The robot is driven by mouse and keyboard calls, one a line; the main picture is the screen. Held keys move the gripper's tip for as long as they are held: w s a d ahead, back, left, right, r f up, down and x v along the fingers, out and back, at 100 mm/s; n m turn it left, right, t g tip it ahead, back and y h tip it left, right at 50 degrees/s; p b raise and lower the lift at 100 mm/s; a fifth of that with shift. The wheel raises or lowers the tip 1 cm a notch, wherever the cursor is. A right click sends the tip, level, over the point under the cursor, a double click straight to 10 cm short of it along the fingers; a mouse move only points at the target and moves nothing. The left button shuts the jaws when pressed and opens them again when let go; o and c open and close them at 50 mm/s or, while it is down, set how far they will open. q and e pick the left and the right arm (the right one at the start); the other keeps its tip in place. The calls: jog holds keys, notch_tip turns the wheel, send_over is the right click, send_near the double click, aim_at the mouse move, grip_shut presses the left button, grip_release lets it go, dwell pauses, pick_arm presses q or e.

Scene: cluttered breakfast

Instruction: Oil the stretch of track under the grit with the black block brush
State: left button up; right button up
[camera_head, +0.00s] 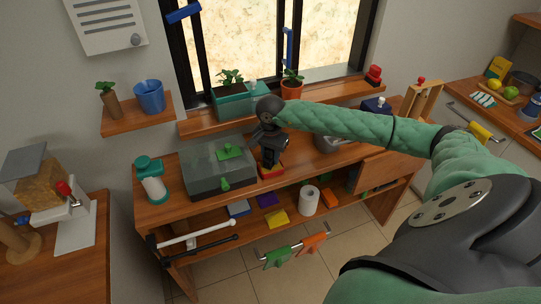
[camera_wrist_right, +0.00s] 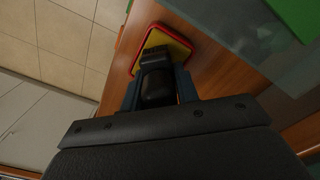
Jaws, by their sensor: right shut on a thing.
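My right gripper (camera_head: 270,156) reaches down to the front edge of the wooden counter. It is shut on the black block brush (camera_wrist_right: 158,82), which sits between its fingers in the right wrist view. Just beyond the brush is a small red-rimmed dish with a yellow inside (camera_wrist_right: 163,40); its red rim also shows below the gripper in the head view (camera_head: 271,176). I cannot tell whether the brush touches the dish. The window frame (camera_head: 186,80) stands behind the counter. I cannot make out the track or the grit. My left gripper is not in view.
A clear tank (camera_head: 205,178) with green parts stands left of my right gripper. A green-topped bottle (camera_head: 152,183) is further left. A grey container (camera_head: 330,143) and a blue box (camera_head: 376,106) are to the right. Planters line the sill shelf (camera_head: 200,124).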

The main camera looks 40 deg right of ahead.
jog(key=shift+f+b, duration=0.3)
dwell(0.4)
jog(key=shift+s+f+b, duration=0.1)
jog(key=shift+f+b, duration=0.05)
jog(key=shift+b, duration=0.45)
dwell(2.6)
jog(key=shift+r, duration=0.7)
jog(key=shift+r+p, duration=0.3)
jog(key=shift+r, duration=2.6)
